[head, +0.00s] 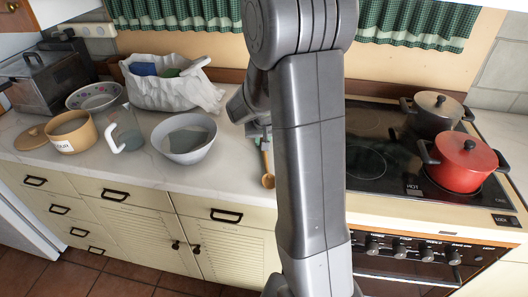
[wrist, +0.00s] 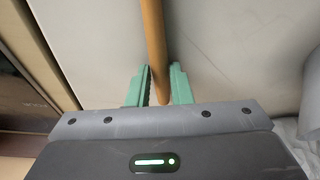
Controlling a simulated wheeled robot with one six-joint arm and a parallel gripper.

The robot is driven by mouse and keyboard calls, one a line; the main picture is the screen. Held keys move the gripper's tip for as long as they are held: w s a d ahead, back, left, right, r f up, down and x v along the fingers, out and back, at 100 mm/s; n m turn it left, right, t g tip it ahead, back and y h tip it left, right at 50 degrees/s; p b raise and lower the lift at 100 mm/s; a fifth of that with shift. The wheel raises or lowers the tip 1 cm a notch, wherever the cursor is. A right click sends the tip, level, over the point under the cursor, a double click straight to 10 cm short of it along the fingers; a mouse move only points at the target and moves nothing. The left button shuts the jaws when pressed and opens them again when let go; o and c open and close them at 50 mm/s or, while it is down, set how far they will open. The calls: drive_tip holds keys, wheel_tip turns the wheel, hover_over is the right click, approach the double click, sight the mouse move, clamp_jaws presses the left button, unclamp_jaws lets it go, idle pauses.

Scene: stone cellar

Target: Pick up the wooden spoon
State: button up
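The wooden spoon (head: 268,181) is in the middle of the head view, near the front edge of the counter just left of the stove. Its bowl end points toward the front and my arm partly hides it. My gripper (head: 263,134) is at the handle's far end. In the wrist view the tan handle (wrist: 154,45) runs down from the top edge between the two green fingertips of my gripper (wrist: 160,85). I cannot tell whether the spoon touches the counter.
A grey-white bowl (head: 186,157) stands left of the spoon. A clear jug (head: 125,130), a flour canister (head: 75,140), a patterned bowl (head: 94,103) and a white bag (head: 165,92) are further left. A red pot (head: 463,168) and a grey pot (head: 437,118) are on the stove.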

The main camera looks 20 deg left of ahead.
clamp_jaws()
wheel_tip(320, 180, up, 10)
drive_tip(key=shift+c, duration=0.3)
unclamp_jaws()
clamp_jaws()
